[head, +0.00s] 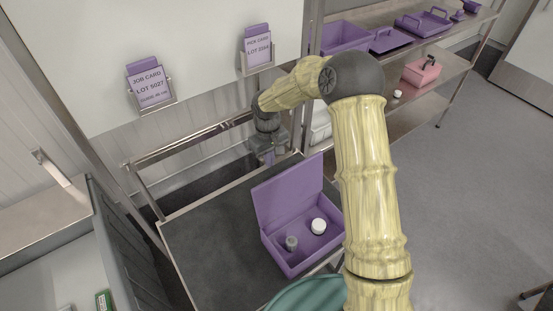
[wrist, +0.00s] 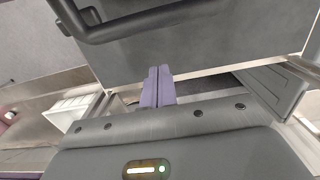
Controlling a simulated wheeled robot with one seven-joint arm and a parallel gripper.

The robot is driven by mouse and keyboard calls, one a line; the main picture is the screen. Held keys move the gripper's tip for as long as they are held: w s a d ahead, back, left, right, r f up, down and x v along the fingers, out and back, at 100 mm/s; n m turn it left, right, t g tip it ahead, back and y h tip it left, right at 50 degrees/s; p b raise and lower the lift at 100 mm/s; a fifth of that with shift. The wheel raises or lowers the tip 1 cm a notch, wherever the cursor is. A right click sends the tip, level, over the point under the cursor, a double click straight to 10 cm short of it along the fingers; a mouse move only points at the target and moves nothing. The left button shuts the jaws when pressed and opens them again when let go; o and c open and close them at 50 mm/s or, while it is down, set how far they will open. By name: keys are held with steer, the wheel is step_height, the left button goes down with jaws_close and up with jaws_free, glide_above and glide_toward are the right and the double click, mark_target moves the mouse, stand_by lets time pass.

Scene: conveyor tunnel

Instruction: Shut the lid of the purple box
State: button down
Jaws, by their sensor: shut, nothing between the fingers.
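The purple box (head: 287,266) stands on the dark table top. Its lid (head: 288,190) is open, standing up and leaning slightly back from the box's far edge. Inside the box are a white round item (head: 318,226) and a small grey-green item (head: 291,243). My gripper (head: 270,160) is beyond the lid, on its back side, near the table's far edge, and appears apart from it. In the wrist view its two purple fingers (wrist: 157,86) are together with nothing between them. The box and lid are not clearly visible in the wrist view.
A metal rail (head: 190,142) runs along the table's far side. The dark table top (head: 205,235) is bare left of the box. A shelf rack at the right holds purple trays (head: 390,40) and a pink box (head: 421,72). A teal rounded object (head: 305,294) is in front.

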steer(key=s, duration=0.1)
steer(key=s+d+r+p, duration=0.1)
steer(key=s+d+p, duration=0.1)
steer(key=shift+r, duration=0.25)
steer(key=shift+a, duration=0.1)
